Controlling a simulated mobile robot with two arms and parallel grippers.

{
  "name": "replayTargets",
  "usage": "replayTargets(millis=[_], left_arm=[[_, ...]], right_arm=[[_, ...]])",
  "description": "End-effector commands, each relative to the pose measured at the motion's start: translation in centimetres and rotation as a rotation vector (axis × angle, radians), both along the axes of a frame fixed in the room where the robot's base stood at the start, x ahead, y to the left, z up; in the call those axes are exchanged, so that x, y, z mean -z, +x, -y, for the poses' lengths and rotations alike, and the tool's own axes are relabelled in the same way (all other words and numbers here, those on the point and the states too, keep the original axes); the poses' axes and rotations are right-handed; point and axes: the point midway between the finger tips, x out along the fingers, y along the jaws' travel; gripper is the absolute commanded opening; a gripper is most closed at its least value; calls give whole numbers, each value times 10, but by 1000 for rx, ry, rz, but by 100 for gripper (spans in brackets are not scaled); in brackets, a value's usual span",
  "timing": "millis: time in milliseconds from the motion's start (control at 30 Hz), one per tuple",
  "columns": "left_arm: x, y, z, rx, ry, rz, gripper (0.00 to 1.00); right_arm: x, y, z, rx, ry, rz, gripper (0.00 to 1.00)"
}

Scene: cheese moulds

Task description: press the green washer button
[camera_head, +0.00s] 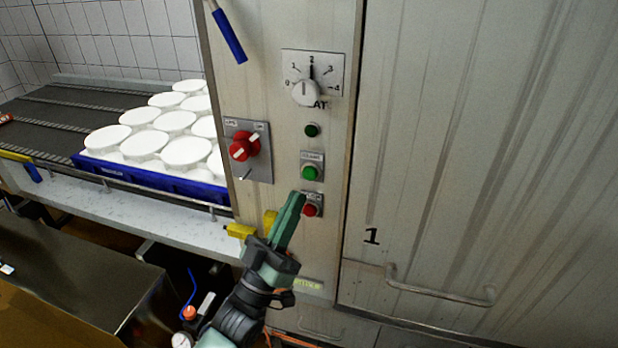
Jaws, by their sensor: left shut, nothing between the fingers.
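The green button (310,173) sits on a small labelled plate on the pale control panel (285,270). A red button (310,210) is on a similar plate just below it. A small dark green round light or button (312,130) is above it. My left gripper (297,197) is shut and empty, its fingers pointing up toward the panel. Its tip shows just below and left of the green button and overlaps the left edge of the red button's plate. I cannot tell whether it touches the panel. My right gripper is not in view.
A red rotary switch (244,146) is left of the buttons, and a white dial (306,92) above. A blue crate (150,178) of several white moulds stands on a conveyor (60,115) at left. A metal door with a handle (440,292) fills the right.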

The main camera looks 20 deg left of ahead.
Motion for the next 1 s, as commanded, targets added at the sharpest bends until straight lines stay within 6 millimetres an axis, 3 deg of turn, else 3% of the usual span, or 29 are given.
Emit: replayTargets(millis=[200,400,1000], left_arm=[[1,28,1,1,-2,1,0],[0,40,2,1,-1,-1,0],[0,42,2,0,-1,-1,0]], right_arm=[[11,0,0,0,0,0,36],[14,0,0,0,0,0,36],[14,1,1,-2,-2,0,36]])
